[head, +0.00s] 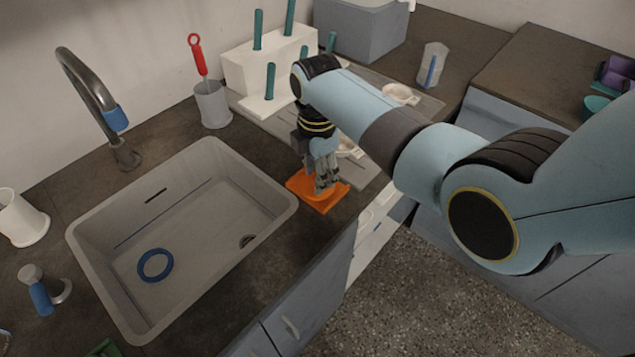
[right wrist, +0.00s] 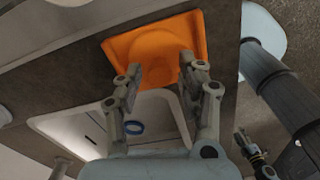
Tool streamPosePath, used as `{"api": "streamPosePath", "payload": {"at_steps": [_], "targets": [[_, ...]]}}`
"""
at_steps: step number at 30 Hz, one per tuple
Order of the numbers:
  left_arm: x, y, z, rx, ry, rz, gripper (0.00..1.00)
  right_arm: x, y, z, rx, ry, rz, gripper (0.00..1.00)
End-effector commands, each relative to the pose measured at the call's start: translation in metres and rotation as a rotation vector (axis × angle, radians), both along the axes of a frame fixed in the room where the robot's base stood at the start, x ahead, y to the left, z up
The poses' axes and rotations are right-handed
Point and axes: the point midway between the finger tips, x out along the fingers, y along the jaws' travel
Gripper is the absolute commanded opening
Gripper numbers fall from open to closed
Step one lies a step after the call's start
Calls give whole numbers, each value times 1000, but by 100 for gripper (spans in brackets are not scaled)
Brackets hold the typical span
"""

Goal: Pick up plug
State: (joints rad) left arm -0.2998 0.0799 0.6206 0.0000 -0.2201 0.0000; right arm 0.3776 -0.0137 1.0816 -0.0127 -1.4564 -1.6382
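An orange square tray (head: 327,203) lies on the dark counter just right of the sink. A round orange piece (right wrist: 158,72) shows at its middle in the right wrist view; it may be the plug, but I cannot tell whether it is separate from the tray. My right gripper (head: 326,182) points down over the tray and hides much of its middle.
The sink (head: 190,225) holds a blue ring (head: 155,265); a tap (head: 95,90) stands behind it. A grey cup (head: 212,105) with a red-handled tool, a white rack (head: 265,65) with teal handles and white cups (head: 400,94) stand near my right arm.

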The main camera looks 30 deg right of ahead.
Motion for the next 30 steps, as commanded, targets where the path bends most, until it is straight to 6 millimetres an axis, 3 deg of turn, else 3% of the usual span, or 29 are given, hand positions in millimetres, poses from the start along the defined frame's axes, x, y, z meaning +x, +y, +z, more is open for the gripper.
{"api": "streamPosePath", "payload": {"at_steps": [1,8,20,28,30], "targets": [[0,0,0,0,0,0,40,0,0,0,0,0,0,30],[0,0,0,0,0,0,40,0,0,0,0,0,0,0],[0,0,0,0,0,0,40,0,0,4,0,-1,0,0],[0,0,4,0,0,0,40,1,0,41,0,-4,0,0],[0,0,2,0,0,0,40,0,-17,49,-7,-3,-3,0]]}}
